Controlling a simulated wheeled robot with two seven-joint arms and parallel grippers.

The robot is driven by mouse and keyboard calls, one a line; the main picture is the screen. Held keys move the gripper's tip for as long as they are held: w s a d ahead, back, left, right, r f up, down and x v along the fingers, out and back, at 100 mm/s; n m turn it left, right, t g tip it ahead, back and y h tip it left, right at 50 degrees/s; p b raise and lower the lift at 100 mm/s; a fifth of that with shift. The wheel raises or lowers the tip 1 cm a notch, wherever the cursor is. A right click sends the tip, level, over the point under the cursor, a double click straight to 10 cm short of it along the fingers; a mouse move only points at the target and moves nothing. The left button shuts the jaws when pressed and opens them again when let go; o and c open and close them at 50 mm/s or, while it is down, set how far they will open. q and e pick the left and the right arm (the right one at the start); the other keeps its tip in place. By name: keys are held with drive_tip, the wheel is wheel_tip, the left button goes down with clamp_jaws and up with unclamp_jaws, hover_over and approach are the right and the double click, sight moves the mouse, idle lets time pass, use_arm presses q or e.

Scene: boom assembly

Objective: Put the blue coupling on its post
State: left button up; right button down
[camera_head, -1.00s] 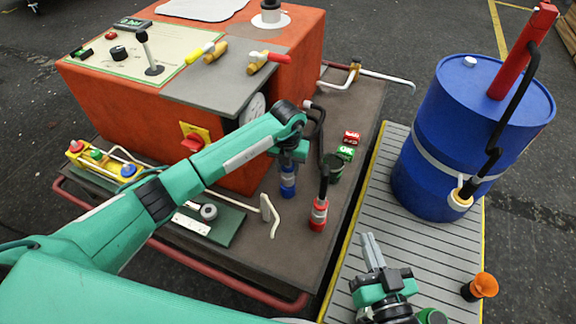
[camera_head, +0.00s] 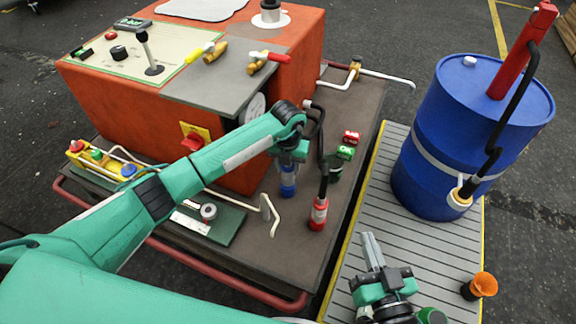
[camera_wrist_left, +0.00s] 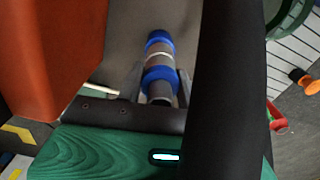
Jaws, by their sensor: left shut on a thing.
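The blue coupling (camera_head: 289,190) is a blue and grey cylinder, roughly upright over the dark tabletop. My left gripper (camera_head: 288,165) is shut on it from above. The left wrist view shows the coupling (camera_wrist_left: 159,58) between the fingers, with blue bands and a grey middle. A black bar hides part of that view. A yellow block (camera_head: 104,160) with red, green and blue tops stands at the left. I cannot tell which part is the coupling's post. My right gripper (camera_head: 368,246) looks shut and empty over the grey slatted platform.
A red coupling (camera_head: 319,214) on a black hose stands right of the blue one. An orange cabinet (camera_head: 165,125) borders the tabletop. A blue drum (camera_head: 430,165) stands on the slatted platform (camera_head: 385,190).

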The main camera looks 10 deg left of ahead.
use_arm(q)
drive_tip(key=shift+f, duration=0.5)
drive_tip(key=o, duration=1)
drive_tip(key=shift+c, duration=0.2)
